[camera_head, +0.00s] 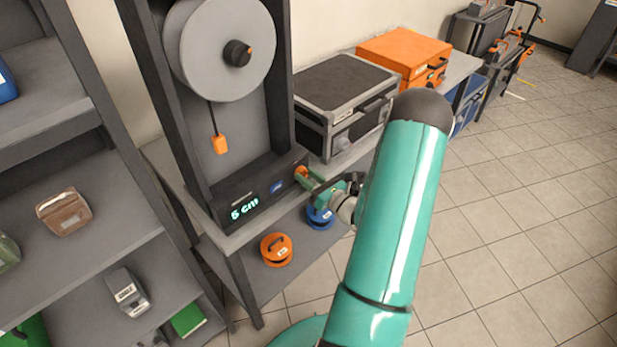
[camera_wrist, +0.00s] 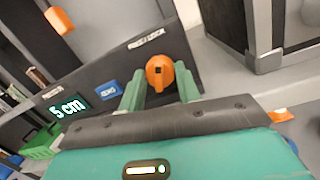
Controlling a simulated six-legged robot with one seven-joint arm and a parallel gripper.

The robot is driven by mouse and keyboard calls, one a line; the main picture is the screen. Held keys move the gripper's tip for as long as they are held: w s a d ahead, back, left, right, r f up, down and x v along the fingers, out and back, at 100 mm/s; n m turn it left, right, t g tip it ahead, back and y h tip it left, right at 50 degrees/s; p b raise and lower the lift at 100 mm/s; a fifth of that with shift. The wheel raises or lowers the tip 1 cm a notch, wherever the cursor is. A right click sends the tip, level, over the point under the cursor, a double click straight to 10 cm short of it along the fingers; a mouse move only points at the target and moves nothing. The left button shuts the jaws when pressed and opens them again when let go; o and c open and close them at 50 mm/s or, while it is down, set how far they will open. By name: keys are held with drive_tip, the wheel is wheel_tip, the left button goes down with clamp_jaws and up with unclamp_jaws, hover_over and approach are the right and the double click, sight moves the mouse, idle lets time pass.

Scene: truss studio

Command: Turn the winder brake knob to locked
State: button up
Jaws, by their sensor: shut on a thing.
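The winder (camera_head: 294,100) stands on the bench at the left of the head view, with a large grey disc and a dark hub. Its display reads "5 cm" (camera_head: 244,208) and also shows in the wrist view (camera_wrist: 68,108). The orange brake knob (camera_wrist: 160,72) is at the right end of the front panel. My gripper (camera_wrist: 160,90) has its two green fingers on either side of the knob, shut on it. In the head view my gripper (camera_head: 308,180) reaches the panel's right end. The knob's lower part is hidden by the fingers and gripper body.
An orange weight (camera_head: 220,144) hangs on a cord below the disc. A black and grey case (camera_head: 345,95) stands right of the winder, with an orange case (camera_head: 405,55) behind. Shelves (camera_head: 75,130) stand at left. The tiled floor (camera_head: 500,220) at right is clear.

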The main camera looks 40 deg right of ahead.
drive_tip(key=shift+m+h, duration=0.4)
drive_tip(key=shift+m, duration=2.1)
drive_tip(key=o, duration=0.7)
drive_tip(key=shift+s, duration=0.1)
drive_tip(key=s+f, duration=0.1)
drive_tip(key=s, duration=1.2)
drive_tip(key=shift+s+d+f, duration=0.15)
drive_tip(key=shift+s+f, duration=0.15)
